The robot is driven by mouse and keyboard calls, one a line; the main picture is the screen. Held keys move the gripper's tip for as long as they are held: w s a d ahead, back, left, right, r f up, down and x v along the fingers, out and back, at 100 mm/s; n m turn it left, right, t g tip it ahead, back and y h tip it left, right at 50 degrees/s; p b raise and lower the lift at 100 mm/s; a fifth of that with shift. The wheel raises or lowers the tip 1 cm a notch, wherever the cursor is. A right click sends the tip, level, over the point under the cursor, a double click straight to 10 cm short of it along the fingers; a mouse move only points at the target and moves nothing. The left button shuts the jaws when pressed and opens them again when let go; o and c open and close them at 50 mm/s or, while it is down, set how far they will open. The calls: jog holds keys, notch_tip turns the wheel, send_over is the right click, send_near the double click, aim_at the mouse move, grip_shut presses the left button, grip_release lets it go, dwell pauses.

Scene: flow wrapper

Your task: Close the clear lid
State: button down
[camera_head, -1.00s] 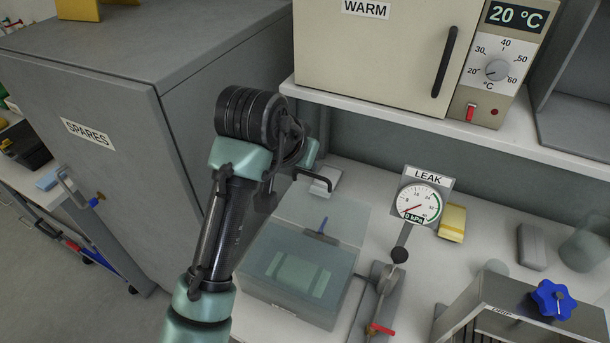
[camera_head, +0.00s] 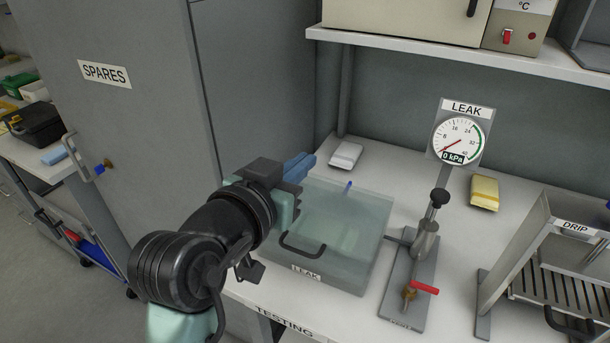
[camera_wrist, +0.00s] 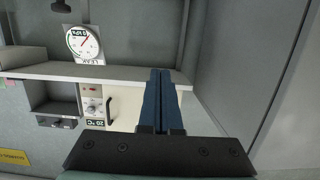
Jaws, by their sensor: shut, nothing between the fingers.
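The clear lid (camera_head: 342,212) lies over the leak tank (camera_head: 345,272), its dark handle (camera_head: 302,246) at the front edge above the LEAK label. It looks flat on the tank, though I cannot make out whether a thin gap is left at the rim. My gripper (camera_head: 309,161) is over the tank's back left side, its blue fingers together and empty, pointing toward the back wall. I cannot tell its exact height above the lid. In the wrist view my shut fingers (camera_wrist: 161,85) show with nothing between them; the lid is not seen there.
A LEAK gauge (camera_head: 459,139) and a stand with a red valve lever (camera_head: 424,287) are right of the tank. The grey SPARES cabinet (camera_head: 150,130) is close on the left. A shelf (camera_head: 470,52) with the WARM oven overhangs behind. A DRIP rack (camera_head: 560,262) stands far right.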

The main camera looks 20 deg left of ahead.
jog(key=s+f+t+b, duration=0.3)
jog(key=f+b, duration=0.4)
jog(key=b, duration=0.7)
jog(key=s+f+t+b, duration=0.3)
jog(key=f+b, duration=0.4)
jog(key=b, duration=0.7)
jog(key=shift+f+t, duration=0.3)
jog(key=shift+t, duration=0.2)
jog(key=shift+a+b, duration=0.1)
jog(key=shift+b, duration=0.2)
